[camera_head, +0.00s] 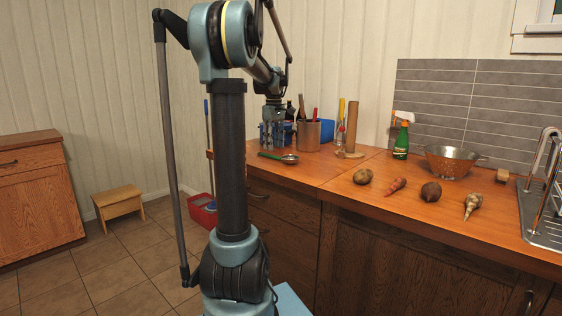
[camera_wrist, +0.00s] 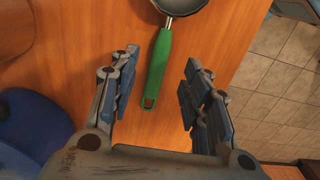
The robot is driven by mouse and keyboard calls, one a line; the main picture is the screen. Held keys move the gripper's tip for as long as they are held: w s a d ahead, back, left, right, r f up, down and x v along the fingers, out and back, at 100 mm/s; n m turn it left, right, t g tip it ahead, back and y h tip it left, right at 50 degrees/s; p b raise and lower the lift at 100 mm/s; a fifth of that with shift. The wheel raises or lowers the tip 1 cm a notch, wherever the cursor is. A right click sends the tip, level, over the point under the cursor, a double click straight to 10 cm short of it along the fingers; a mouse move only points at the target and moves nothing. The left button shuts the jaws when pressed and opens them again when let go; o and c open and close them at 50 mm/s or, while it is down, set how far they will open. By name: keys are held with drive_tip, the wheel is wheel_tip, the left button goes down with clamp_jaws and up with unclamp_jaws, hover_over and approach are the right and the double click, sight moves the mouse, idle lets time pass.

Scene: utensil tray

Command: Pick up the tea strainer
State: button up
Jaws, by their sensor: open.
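The tea strainer (camera_head: 289,158) lies on the wooden counter near its left end, with a green handle and a grey metal bowl. In the wrist view, its green handle (camera_wrist: 157,68) points down between my fingers, and the bowl is cut off at the top edge. My gripper (camera_head: 273,146) is open and empty, pointing down over the counter by the handle. In the wrist view, one finger of my gripper (camera_wrist: 158,78) is on each side of the handle, with gaps on both sides. The exact height above the handle is hard to tell.
A dark blue round thing (camera_wrist: 30,130) is at left in the wrist view. The counter edge drops to the tiled floor (camera_wrist: 285,85) at right.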

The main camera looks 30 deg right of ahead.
sight(276, 157)
drive_tip(key=shift+f, duration=2.1)
clamp_jaws()
drive_tip(key=shift+r, duration=0.1)
